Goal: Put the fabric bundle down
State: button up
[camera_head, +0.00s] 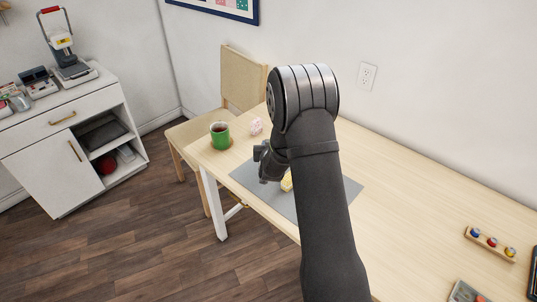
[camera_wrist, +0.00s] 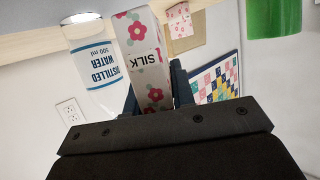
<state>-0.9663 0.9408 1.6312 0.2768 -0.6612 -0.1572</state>
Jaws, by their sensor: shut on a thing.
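The fabric bundle (camera_wrist: 151,62), white with pink flowers and the word SILK, is between my gripper's (camera_wrist: 157,88) two dark fingers in the wrist view. The fingers are shut on it, one on each side. In the head view my gripper (camera_head: 262,155) is over the left part of the table, above the grey mat (camera_head: 273,200). I cannot make out the bundle there, as my arm blocks much of that area. I cannot tell whether the bundle touches the table.
A green mug (camera_head: 220,135) and a small pink-patterned thing (camera_head: 256,126) stand near the table's left end. A yellow thing (camera_head: 286,182) lies on the mat, partly hidden. A distilled water bottle (camera_wrist: 93,50) is beside the bundle in the wrist view. The table's right part is mostly clear.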

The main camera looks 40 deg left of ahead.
jog(key=shift+s+a+f, duration=0.1)
jog(key=shift+a+f, duration=0.1)
jog(key=shift+f, duration=0.25)
notch_tip(320, 180, down, 4)
jog(key=shift+r, duration=0.25)
jog(key=shift+d+f, duration=0.1)
jog(key=shift+f, duration=0.15)
